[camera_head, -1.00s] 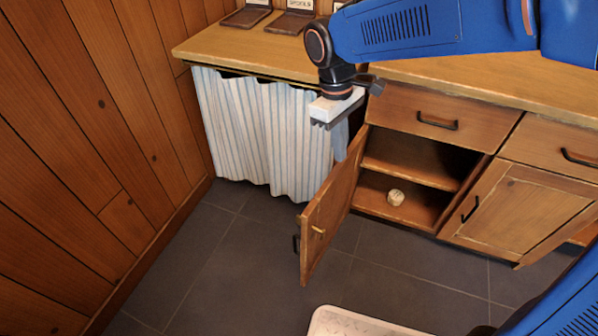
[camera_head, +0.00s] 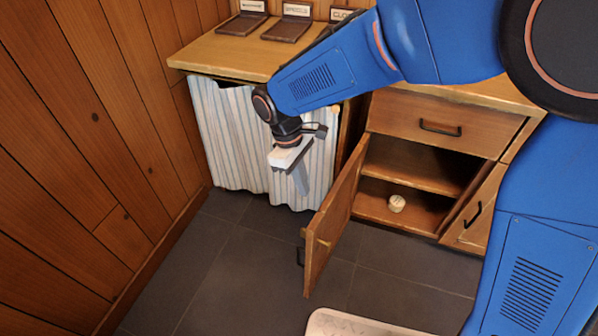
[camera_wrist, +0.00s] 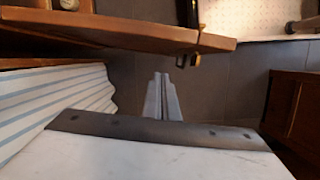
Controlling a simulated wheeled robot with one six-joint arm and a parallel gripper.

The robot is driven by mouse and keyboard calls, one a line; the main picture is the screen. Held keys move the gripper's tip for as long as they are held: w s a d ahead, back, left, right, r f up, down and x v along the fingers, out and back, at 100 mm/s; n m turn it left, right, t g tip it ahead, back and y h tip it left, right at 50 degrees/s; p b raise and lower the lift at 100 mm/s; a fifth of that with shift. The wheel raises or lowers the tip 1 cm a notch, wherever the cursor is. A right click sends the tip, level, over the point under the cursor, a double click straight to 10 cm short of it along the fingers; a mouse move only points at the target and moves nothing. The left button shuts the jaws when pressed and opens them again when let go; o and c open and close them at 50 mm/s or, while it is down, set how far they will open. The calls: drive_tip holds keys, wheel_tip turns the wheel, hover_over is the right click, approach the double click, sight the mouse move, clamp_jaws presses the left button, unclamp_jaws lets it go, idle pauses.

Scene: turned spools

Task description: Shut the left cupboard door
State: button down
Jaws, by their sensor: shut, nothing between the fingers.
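The left cupboard door (camera_head: 333,220) stands wide open, swung out from the cupboard (camera_head: 420,165) toward the room. Its dark handle (camera_head: 300,256) is on the side facing left. My gripper (camera_head: 301,184) is shut and empty, in front of the striped curtain and to the left of the door, apart from it in the head view. In the wrist view the closed fingers (camera_wrist: 162,98) point out over the floor, and the door (camera_wrist: 130,30) crosses the upper part of the picture with its handle (camera_wrist: 195,55) hanging near its free end.
A striped curtain (camera_head: 228,130) hangs left of the cupboard. A small round pale object (camera_head: 396,203) sits on the cupboard's bottom shelf. A drawer (camera_head: 440,122) above is shut. A pale textured mat-like object (camera_head: 350,325) lies at the front. The floor left of the door is clear.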

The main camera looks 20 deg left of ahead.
drive_tip(key=shift+s+d+f, duration=0.15)
drive_tip(key=shift+d+f, duration=0.1)
drive_tip(key=shift+d, duration=0.45)
drive_tip(key=shift+s+d+f, duration=0.2)
drive_tip(key=shift+d+f, duration=0.1)
drive_tip(key=shift+d, duration=0.45)
drive_tip(key=shift+s+d+f, duration=0.15)
drive_tip(key=shift+d+f, duration=0.1)
drive_tip(key=shift+d, duration=0.45)
